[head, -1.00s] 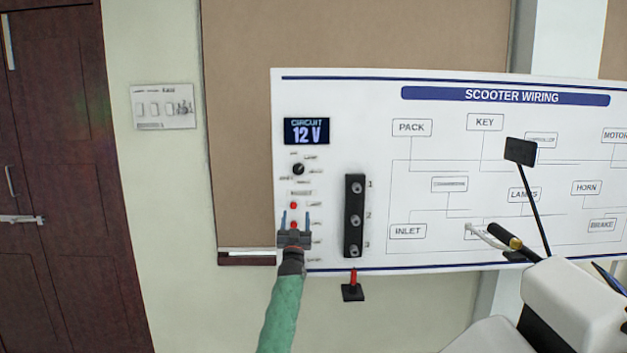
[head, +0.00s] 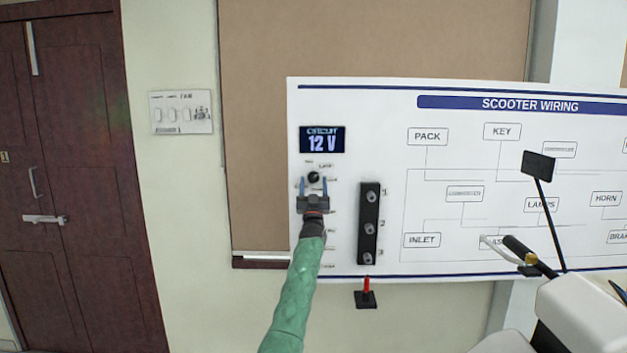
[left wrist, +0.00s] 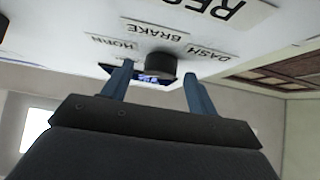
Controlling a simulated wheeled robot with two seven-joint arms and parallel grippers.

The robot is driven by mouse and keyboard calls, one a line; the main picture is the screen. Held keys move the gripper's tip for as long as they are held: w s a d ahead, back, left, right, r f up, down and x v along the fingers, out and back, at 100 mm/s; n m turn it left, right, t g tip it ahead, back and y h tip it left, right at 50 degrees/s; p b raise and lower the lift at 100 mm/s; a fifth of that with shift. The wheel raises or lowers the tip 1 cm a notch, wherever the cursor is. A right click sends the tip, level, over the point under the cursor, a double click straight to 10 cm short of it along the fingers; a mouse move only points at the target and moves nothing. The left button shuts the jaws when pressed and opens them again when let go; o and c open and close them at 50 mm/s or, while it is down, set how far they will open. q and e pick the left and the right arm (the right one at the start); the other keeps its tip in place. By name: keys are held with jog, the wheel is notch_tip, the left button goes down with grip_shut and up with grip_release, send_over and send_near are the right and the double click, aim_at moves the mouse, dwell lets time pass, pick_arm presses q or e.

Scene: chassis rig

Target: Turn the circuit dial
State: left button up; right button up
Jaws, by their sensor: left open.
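The circuit dial (head: 314,178) is a small round black knob on the white wiring board, just below the display (head: 322,139) that reads CIRCUIT 12 V. My left gripper (head: 313,185) is open, its two blue fingers pointing up towards the dial with the knob between or just beyond the tips. In the left wrist view the black dial (left wrist: 160,64) shows beyond and between the open fingers (left wrist: 158,85), with labels such as HORN, BRAKE and DASH around it. I cannot tell whether a finger touches it. My right gripper is not in view.
The wiring board (head: 450,262) carries a black strip with several round terminals (head: 368,225) right of my arm. A red lever (head: 366,288) stands below it. A scooter (head: 590,300) is at lower right. A switch plate (head: 181,112) and brown door (head: 80,180) are at left.

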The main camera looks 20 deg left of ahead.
pick_arm(q)
jog(key=shift+w+a+r, duration=0.1)
jog(key=shift+w+r, duration=0.2)
jog(key=shift+w, duration=0.05)
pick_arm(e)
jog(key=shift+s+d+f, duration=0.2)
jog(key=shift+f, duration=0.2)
pick_arm(q)
jog(key=shift+c, duration=0.2)
jog(key=c, duration=1)
jog(key=shift+o, duration=0.2)
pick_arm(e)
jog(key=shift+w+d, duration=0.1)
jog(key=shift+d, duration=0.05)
pick_arm(q)
jog(key=shift+m, duration=0.3)
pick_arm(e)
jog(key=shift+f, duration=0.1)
